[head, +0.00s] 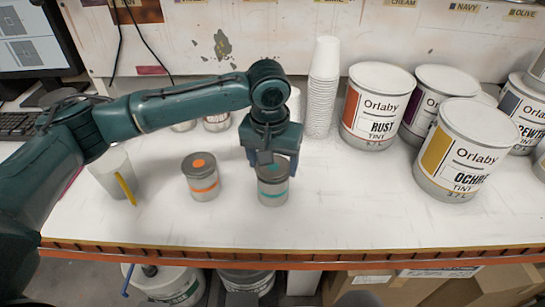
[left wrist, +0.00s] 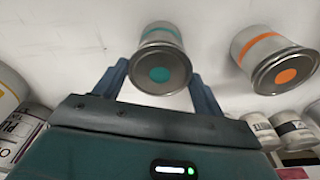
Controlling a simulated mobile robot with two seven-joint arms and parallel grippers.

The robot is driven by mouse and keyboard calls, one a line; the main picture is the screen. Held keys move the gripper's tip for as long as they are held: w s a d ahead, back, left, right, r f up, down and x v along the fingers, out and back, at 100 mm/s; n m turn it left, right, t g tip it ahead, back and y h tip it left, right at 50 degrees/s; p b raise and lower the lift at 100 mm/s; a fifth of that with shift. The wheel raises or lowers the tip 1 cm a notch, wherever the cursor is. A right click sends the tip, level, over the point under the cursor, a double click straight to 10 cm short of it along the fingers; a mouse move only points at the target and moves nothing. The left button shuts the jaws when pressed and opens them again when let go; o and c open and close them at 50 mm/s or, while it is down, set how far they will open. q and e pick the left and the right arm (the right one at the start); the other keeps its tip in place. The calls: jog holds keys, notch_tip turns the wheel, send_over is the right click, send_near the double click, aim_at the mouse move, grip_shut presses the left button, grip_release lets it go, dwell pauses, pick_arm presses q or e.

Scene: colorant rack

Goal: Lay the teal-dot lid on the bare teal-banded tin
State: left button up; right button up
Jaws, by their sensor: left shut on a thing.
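The teal-banded tin (head: 272,197) stands upright on the white bench, and its band also shows in the left wrist view (left wrist: 160,30). The grey teal-dot lid (left wrist: 159,75) is at the tin's top, level, and appears to line up with the rim; I cannot tell whether it is touching all round. My left gripper (head: 273,160) points down over the tin, its fingers shut on the lid, one on each side. In the head view the gripper hides part of the lid. My right gripper is not in view.
An orange-banded tin (head: 203,188) with an orange-dot lid stands to the left. A white cup (head: 112,172) with a yellow stick is further left. A stack of paper cups (head: 323,90) and large paint cans (head: 462,150) stand behind and right. The bench front is clear.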

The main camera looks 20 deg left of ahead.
pick_arm(q)
jog(key=shift+f, duration=0.25)
jog(key=o, duration=1)
